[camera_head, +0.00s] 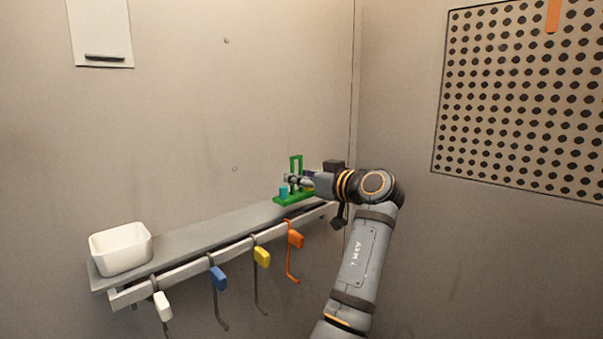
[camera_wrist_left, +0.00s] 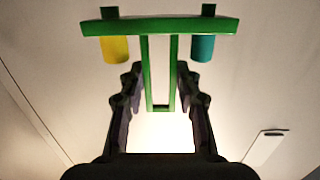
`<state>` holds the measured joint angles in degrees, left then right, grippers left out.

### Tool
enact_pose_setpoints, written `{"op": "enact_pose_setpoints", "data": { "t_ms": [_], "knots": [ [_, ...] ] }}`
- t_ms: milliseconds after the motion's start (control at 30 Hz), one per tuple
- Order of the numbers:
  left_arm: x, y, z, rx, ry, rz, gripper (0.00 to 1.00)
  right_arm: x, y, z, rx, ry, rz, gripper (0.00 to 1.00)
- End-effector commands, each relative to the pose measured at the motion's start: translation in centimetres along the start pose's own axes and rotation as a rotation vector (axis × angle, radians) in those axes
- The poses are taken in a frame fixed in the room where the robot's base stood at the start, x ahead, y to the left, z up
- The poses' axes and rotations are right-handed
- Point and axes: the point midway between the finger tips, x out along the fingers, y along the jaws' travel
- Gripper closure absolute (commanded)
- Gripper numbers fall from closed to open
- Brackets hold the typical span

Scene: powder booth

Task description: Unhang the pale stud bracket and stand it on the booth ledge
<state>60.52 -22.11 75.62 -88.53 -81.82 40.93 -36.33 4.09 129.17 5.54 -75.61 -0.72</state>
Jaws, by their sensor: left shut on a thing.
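The stud bracket (camera_head: 294,199) is green, with a flat base, a tall narrow loop and a teal stud (camera_head: 283,192). It is upright at the right end of the grey booth ledge (camera_head: 215,233); I cannot tell if its base touches. In the left wrist view the bracket's green bar (camera_wrist_left: 160,26) runs across the top, with a yellow stud (camera_wrist_left: 115,50) and the teal stud beside the loop. My left gripper (camera_head: 293,181) is shut on the bracket; its fingers (camera_wrist_left: 160,92) lie either side of the loop. My right gripper is not in view.
A white bin (camera_head: 121,250) stands on the ledge's left end. White (camera_head: 163,305), blue (camera_head: 218,278), yellow (camera_head: 262,257) and orange (camera_head: 295,240) hooked pieces hang from the rail below. The middle of the ledge is clear. A perforated panel (camera_head: 520,100) is on the right wall.

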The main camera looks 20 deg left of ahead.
Motion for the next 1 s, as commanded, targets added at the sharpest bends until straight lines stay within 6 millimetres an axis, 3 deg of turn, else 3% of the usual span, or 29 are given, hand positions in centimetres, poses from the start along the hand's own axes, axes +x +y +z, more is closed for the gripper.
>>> {"op": "enact_pose_setpoints", "data": {
  "t_ms": [133, 800, 1000],
  "knots": [
    [0.2, -0.1, -0.3, -0.001, 0.002, -0.002, 1.0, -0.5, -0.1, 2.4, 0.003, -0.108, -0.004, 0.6],
    [8.4, -0.7, 0.3, -0.002, 0.003, -0.002, 1.0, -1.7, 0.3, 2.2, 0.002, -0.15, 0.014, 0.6],
    [8.4, -0.6, 2.6, -0.001, 0.001, 0.0, 1.0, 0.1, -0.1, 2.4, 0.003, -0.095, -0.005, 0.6]
  ]
}}
